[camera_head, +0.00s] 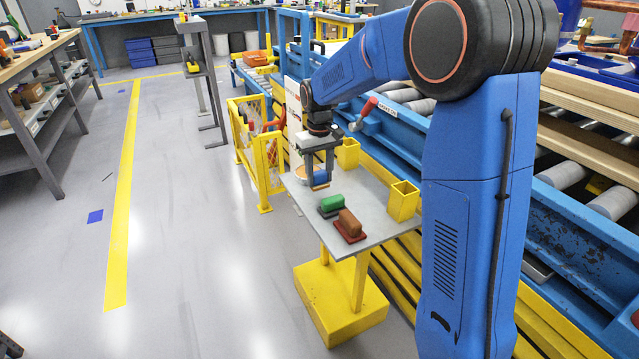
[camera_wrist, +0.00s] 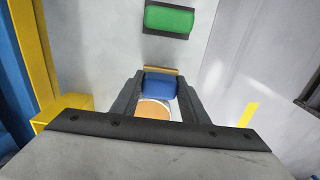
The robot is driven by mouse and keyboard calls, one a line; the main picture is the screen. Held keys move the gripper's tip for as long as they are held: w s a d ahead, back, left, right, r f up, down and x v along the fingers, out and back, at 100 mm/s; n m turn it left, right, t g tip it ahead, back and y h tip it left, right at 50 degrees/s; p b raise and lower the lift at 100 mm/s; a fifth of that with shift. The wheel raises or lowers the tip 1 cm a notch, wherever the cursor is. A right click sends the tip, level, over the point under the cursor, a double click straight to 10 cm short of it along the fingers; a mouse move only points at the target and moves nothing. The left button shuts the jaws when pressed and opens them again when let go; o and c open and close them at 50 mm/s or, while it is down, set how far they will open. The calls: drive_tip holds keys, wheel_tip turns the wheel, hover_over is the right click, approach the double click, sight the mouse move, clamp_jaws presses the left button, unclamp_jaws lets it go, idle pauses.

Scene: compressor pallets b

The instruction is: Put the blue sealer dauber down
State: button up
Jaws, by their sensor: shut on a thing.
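My gripper (camera_head: 320,165) is over the left part of the small grey table (camera_head: 377,222) and is shut on the blue sealer dauber (camera_head: 320,178). In the wrist view the blue dauber (camera_wrist: 158,86) sits between the two dark fingers of my gripper (camera_wrist: 157,98). A tan edge shows at its far side and a round orange-tan patch with a pale rim shows beside it. I cannot tell whether the dauber touches the table top. Its underside is hidden.
A green-handled block (camera_head: 331,203) and a brown-handled block (camera_head: 350,222) stand on the table near the dauber. Yellow square holders (camera_head: 403,201) stand along the table's conveyor side. A yellow barrier (camera_head: 265,160) is behind. The grey floor on the left is open.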

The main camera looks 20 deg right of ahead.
sight(319, 183)
drive_tip(key=shift+f, duration=1.4)
drive_tip(key=shift+f, duration=0.15)
drive_tip(key=o, duration=1)
drive_tip(key=shift+o, duration=0.2)
wheel_tip(319, 183, up, 12)
drive_tip(key=shift+f, duration=0.15)
drive_tip(key=shift+s+r, duration=0.1)
drive_tip(key=shift+r, duration=0.25)
